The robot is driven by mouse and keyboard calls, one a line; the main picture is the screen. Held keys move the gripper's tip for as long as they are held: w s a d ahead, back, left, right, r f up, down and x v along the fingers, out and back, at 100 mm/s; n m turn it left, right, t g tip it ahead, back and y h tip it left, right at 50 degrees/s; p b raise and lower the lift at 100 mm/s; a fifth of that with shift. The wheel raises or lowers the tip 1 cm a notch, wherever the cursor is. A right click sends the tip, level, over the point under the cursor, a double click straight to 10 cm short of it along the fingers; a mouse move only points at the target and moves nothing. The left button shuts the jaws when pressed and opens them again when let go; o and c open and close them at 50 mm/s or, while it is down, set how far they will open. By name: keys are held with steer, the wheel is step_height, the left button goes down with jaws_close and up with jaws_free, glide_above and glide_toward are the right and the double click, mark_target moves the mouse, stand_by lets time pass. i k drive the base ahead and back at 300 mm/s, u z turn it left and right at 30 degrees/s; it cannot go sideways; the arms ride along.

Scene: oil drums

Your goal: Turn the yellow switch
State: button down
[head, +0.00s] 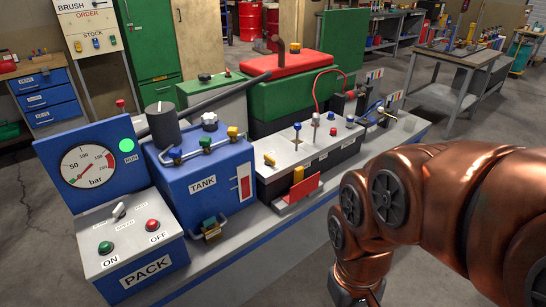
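A small yellow switch-like piece (269,160) stands up from the left end of a grey-topped panel (290,155) in the head view. Other yellow parts are near: a tap handle (232,131) on the blue TANK box (205,185), a yellow block (298,174) on the panel's front, and a yellow fitting (211,228) low on the tank. Which of these counts as the switch is not certain from this view. My copper arm comes in from the right and bends down past the bottom edge, in front and right of the panel.
A red plate (298,188) sticks out from the panel's front. Blue and white levers (316,119) and a red hose (318,90) rise near the yellow piece. The PACK control box (130,240) is at left. Open floor lies right of the bench.

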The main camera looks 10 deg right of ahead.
mark_target(268, 162)
steer(key=k, duration=0.5)
steer(key=z, duration=1.2)
steer(key=i, duration=0.9)
steer(key=u, duration=2.15)
steer(key=i, duration=0.5)
steer(key=u, duration=0.1)
